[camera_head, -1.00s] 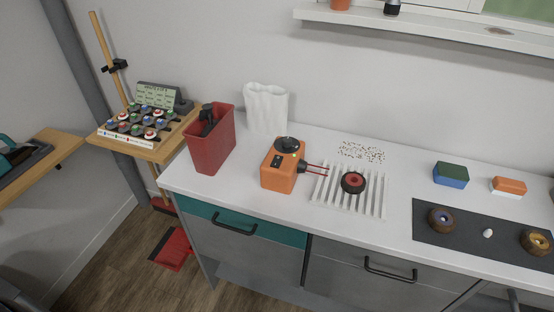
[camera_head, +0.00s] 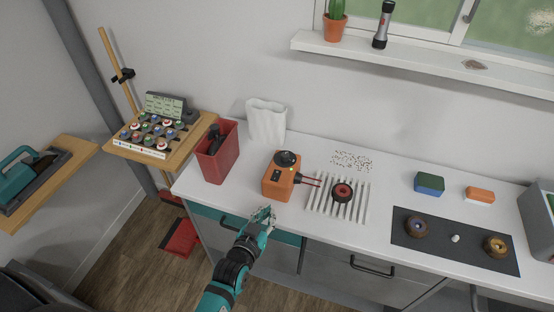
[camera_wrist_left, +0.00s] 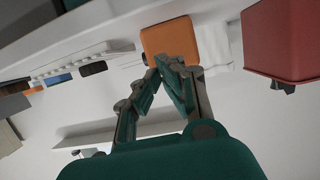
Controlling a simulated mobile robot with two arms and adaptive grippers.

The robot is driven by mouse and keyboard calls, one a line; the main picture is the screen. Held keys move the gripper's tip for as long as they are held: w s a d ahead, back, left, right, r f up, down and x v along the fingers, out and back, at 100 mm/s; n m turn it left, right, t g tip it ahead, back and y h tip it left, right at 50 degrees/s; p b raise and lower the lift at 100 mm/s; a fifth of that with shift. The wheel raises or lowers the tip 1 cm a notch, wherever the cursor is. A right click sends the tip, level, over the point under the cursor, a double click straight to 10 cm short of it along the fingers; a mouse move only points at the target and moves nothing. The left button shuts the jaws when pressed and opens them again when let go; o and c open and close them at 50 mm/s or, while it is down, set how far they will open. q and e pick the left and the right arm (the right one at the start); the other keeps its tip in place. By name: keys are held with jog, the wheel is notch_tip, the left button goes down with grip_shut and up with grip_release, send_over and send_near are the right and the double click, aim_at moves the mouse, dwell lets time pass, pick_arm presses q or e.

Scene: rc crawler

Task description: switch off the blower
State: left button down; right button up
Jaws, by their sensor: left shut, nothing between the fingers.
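The blower (camera_head: 279,178) is an orange box with a black round top and a small green light. It stands on the white counter, and two thin red prongs point right from its side. It also shows in the left wrist view (camera_wrist_left: 170,38), just beyond the fingertips. My left gripper (camera_head: 265,213) is at the counter's front edge, in front of and slightly left of the blower, apart from it. In the left wrist view its fingers (camera_wrist_left: 168,66) come together at the tips with nothing between them. My right gripper is not in view.
A red bin (camera_head: 217,158) stands left of the blower and a white vase (camera_head: 266,122) behind it. A slatted white rack (camera_head: 322,206) with a red-and-black wheel (camera_head: 342,192) lies to the right. Drawer handles (camera_head: 372,267) stick out below the counter edge.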

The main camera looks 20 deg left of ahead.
pick_arm(q)
notch_tip(320, 180, up, 10)
jog(key=w+a+t+p, duration=0.1)
jog(key=shift+w+a+t, duration=0.15)
jog(key=shift+w+t, duration=0.1)
jog(key=shift+t, duration=0.15)
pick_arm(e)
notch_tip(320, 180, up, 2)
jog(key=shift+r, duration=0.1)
pick_arm(q)
jog(key=b, duration=0.7)
send_over(276, 178)
jog(key=shift+d+f, duration=0.2)
jog(key=shift+f, duration=0.65)
notch_tip(276, 178, down, 2)
jog(key=shift+f+b, duration=0.25)
jog(key=shift+b, duration=0.7)
jog(key=shift+f+b, duration=0.45)
jog(key=shift+b, duration=0.2)
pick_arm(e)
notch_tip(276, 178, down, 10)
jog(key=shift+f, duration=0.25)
pick_arm(q)
jog(key=shift+a, duration=0.15)
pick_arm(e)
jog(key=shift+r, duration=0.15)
